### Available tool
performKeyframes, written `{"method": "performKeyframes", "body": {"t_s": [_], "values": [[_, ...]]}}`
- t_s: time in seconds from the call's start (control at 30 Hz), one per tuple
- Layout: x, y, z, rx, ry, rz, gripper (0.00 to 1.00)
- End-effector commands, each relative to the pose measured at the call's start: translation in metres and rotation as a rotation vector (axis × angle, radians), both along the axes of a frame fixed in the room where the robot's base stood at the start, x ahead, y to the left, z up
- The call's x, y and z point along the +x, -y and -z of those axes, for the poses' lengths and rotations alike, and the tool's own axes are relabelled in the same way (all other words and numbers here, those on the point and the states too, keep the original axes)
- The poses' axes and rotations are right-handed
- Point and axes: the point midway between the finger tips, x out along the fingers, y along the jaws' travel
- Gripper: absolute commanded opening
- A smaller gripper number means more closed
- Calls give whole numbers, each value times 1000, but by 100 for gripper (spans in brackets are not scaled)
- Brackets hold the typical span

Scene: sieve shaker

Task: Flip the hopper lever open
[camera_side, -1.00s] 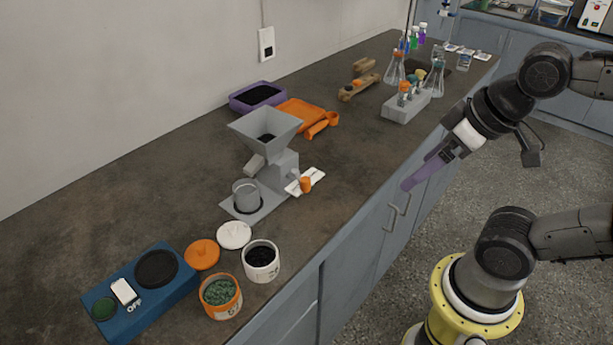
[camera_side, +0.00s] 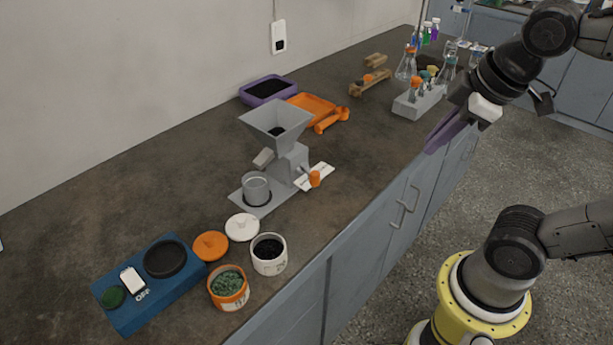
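The grey hopper (camera_side: 274,121) is a square funnel on a grey stand in the middle of the counter. A white plate (camera_side: 326,170) with an upright orange knob (camera_side: 315,179) juts from the right side of the stand and appears to be the lever. A grey cup (camera_side: 256,188) stands on the base below the spout. My gripper (camera_side: 431,148), with purple fingers, is in the air near the counter's right edge, to the right of and apart from the lever. It touches nothing visible. The finger gap cannot be made out from this angle.
A grey rack (camera_side: 418,103) and glass flasks stand near my arm.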

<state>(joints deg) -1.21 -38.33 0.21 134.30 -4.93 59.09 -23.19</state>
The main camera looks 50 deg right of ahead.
Motion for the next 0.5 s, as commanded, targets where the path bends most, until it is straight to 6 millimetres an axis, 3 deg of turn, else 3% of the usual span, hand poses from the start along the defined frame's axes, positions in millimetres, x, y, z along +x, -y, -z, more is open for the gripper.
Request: {"method": "performKeyframes", "body": {"t_s": [0.23, 0.5], "values": [[55, -6, -26, -211, -154, -368, 0], [121, -36, -26, -384, -326, -724, 0]]}}
